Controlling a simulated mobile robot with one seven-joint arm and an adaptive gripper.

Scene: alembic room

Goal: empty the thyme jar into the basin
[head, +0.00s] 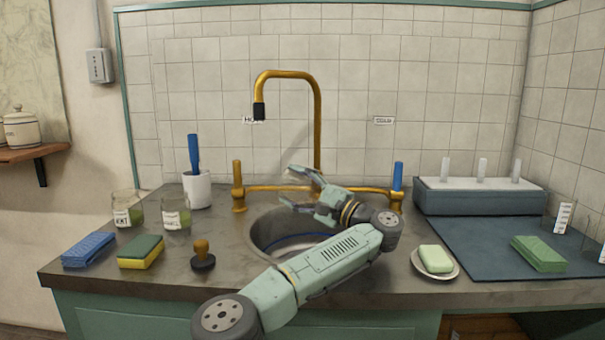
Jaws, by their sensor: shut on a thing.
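My gripper (300,188) is over the basin (262,236), below the tap spout. Its fingers point left and stand apart, shut on what appears to be the clear thyme jar. The glass hardly shows against the basin and tiles, and its label and contents cannot be made out. The basin is sunk in the grey counter, and my arm hides its front right part.
Two glass jars (127,208) (176,208) with green contents stand at left, near a white cup (197,189) with a blue-handled tool. A brass tap (319,130) rises behind the basin. A sponge (141,251), stamp (202,256) and soap dish (435,262) line the front.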

